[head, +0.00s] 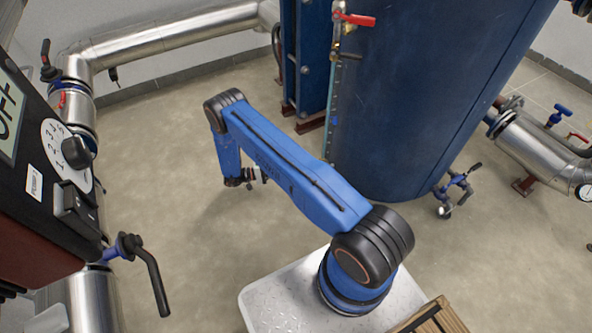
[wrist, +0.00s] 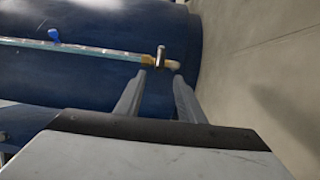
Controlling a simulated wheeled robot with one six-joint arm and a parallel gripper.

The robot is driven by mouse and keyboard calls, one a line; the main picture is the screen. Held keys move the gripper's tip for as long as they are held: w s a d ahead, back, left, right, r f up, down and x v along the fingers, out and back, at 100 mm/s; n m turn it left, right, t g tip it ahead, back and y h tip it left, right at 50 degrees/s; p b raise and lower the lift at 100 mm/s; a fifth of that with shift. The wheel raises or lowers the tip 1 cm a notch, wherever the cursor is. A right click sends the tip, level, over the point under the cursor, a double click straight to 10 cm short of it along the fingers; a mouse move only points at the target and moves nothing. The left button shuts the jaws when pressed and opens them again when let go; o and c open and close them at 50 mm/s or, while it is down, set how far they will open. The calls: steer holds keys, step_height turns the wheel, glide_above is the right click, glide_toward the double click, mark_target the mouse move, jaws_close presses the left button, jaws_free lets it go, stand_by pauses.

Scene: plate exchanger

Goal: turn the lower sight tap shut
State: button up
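The sight glass (head: 333,110) runs up the side of the blue tank in the head view, and its lower end is hidden behind my arm. In the wrist view the glass (wrist: 85,47) lies across the picture and ends at a brass fitting. The lower sight tap (wrist: 161,54) there shows as a short grey handle, crosswise to the glass. My gripper (wrist: 159,77) is open and empty. Its two fingertips are just below the tap in the picture, one to each side; I cannot tell whether they touch it. In the head view my gripper (head: 256,177) is small and partly hidden.
The blue tank (head: 425,90) stands behind my arm. A red handle (head: 358,19) is at the upper sight fitting. A control box (head: 45,170) and a pipe with a black lever (head: 152,270) stand at the left. The floor (head: 165,150) left of my arm is clear.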

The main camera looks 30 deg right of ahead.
steer(key=v, duration=0.9)
steer(key=shift+a, duration=0.25)
